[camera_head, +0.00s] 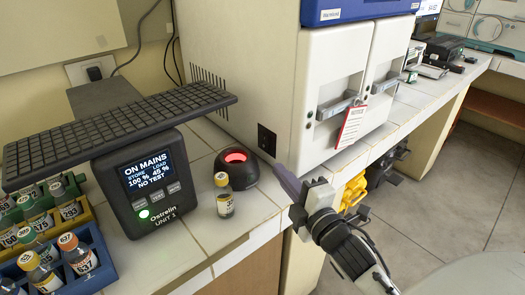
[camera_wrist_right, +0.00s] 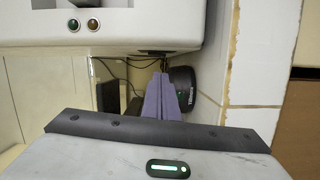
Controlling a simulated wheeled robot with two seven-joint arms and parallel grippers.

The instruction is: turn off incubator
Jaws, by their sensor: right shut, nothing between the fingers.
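The incubator appears to be the white cabinet (camera_head: 330,75) with two doors with grey handles, standing on the tiled counter. A small black panel (camera_head: 267,140) is on its left side wall, low down; I cannot tell whether it is a switch. My right gripper (camera_head: 279,170) is in front of the cabinet's lower left corner, its purple fingers closed together and empty. In the right wrist view, the fingers (camera_wrist_right: 160,88) point towards the gap under the pale housing (camera_wrist_right: 40,35), which carries a green (camera_wrist_right: 74,25) and an amber light (camera_wrist_right: 93,24). My left gripper is out of view.
A red-lit black device (camera_head: 237,168) and a small bottle (camera_head: 223,196) stand near the gripper. Racks of bottles (camera_head: 95,245) fill the lower left. A red-white tag (camera_head: 351,126) hangs from a door handle.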

